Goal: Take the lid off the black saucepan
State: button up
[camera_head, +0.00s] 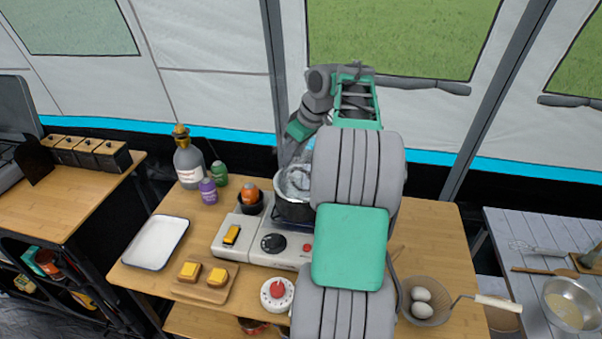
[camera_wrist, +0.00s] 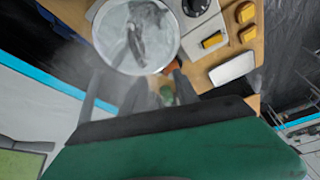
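The black saucepan (camera_head: 293,211) stands on the white stove (camera_head: 232,233) in the head view. A clear glass lid (camera_head: 296,181) appears to rest on its top; my arm partly hides it on the right. In the wrist view the round glass lid (camera_wrist: 118,28) fills the top centre, with a pale rim and dark reflections. My gripper (camera_head: 288,154) is behind and above the saucepan in the head view. In the wrist view its two fingers are spread apart beside the lid's near edge, my gripper (camera_wrist: 136,76) being open with nothing seen between them.
A white tray (camera_head: 157,243), a bread board (camera_head: 203,292) and an egg basket (camera_head: 424,311) occupy the table.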

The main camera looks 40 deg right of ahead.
aim_at(301, 168)
jog(key=d, duration=0.1)
jog(key=s+d, duration=0.1)
jog(key=d, duration=0.1)
jog(key=d+f, duration=0.1)
jog(key=shift+s+d, duration=0.15)
jog(key=x, duration=0.6)
jog(key=shift+s+f, duration=0.2)
jog(key=shift+s, duration=0.05)
jog(key=shift+w+f, duration=0.2)
jog(key=shift+f, duration=0.25)
jog(key=shift+c, duration=0.5)
grip_shut()
jog(key=shift+r, duration=0.15)
